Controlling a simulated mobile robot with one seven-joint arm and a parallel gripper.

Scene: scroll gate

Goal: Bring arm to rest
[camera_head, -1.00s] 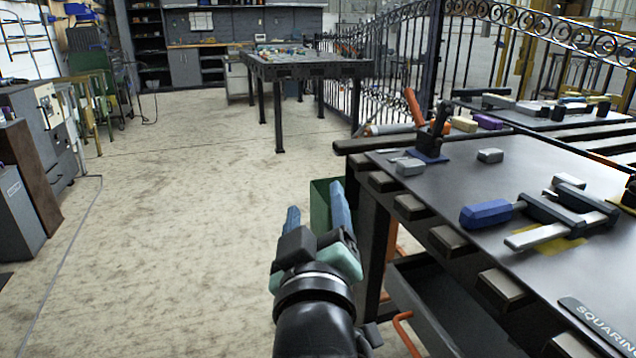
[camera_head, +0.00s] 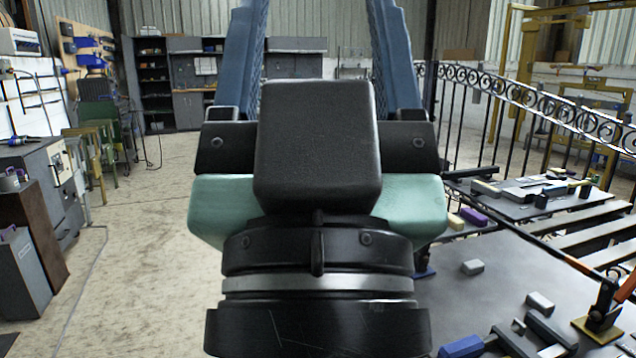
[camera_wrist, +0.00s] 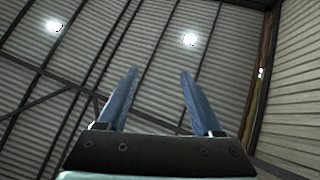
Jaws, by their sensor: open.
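My gripper (camera_head: 318,60) fills the middle of the head view, raised close in front of the camera. Its two blue fingers stand apart and point up, with their tips cut off by the top of the picture. In the wrist view my gripper (camera_wrist: 160,78) is open, and nothing is between the fingers. Only the ceiling and wall are behind it there. No object touches the fingers in what I see.
A dark worktable (camera_head: 500,300) stands at the lower right, with a blue-handled clamp (camera_head: 465,347) and small grey blocks on it. A scrolled iron fence (camera_head: 520,110) runs behind. A grey cabinet (camera_head: 35,185) stands at the left. Concrete floor (camera_head: 140,270) is open between.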

